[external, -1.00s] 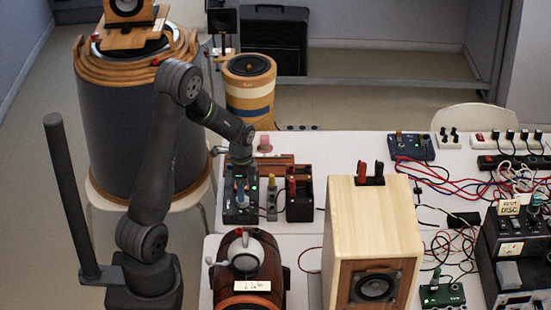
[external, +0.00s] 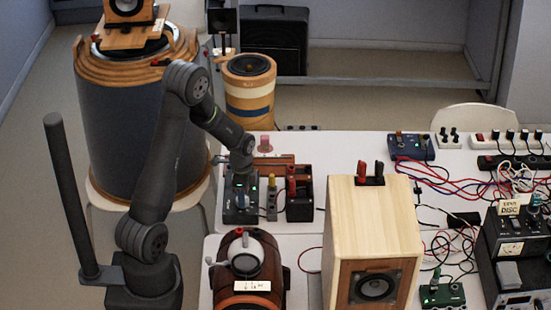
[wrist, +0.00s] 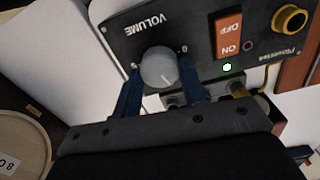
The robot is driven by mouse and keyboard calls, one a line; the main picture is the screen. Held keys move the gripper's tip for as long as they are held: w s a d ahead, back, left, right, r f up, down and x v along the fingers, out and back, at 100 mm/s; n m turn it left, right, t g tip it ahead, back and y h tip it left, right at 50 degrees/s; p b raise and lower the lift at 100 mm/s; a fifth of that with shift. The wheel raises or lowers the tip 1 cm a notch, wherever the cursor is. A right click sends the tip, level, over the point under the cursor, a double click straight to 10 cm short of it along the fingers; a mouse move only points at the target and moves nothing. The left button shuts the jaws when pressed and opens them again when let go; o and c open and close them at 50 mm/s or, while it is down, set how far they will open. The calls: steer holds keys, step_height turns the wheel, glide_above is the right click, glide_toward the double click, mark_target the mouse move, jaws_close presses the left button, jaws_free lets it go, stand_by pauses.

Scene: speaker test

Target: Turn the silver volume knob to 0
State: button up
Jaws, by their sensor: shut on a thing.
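The silver volume knob (wrist: 159,68) sits on a dark panel (wrist: 205,22) under the word VOLUME, which reads upside down in the wrist view. A light pointer line shows on the knob's face, aimed toward the lower right there. My gripper (wrist: 163,84) has its two blue fingers on either side of the knob and is shut on it. In the external view my gripper (external: 241,195) reaches down onto the dark control box (external: 240,214) on the white table. The knob is hidden there.
The panel also has an orange ON/OFF switch (wrist: 229,36), a lit green light (wrist: 227,67) and a yellow-ringed socket (wrist: 290,19). A black box with red plugs (external: 299,205) stands close on the right. A wooden speaker (external: 371,230) and a round brown device (external: 240,252) stand nearer the camera.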

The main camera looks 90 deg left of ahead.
steer(key=shift+n, duration=0.4)
steer(key=n, duration=0.3)
steer(key=shift+n, duration=0.4)
steer(key=n, duration=0.3)
steer(key=shift+a+n, duration=0.1)
steer(key=shift+n, duration=0.2)
steer(key=n, duration=0.4)
steer(key=shift+n, duration=1.8)
steer(key=o, duration=1)
steer(key=shift+c, duration=0.2)
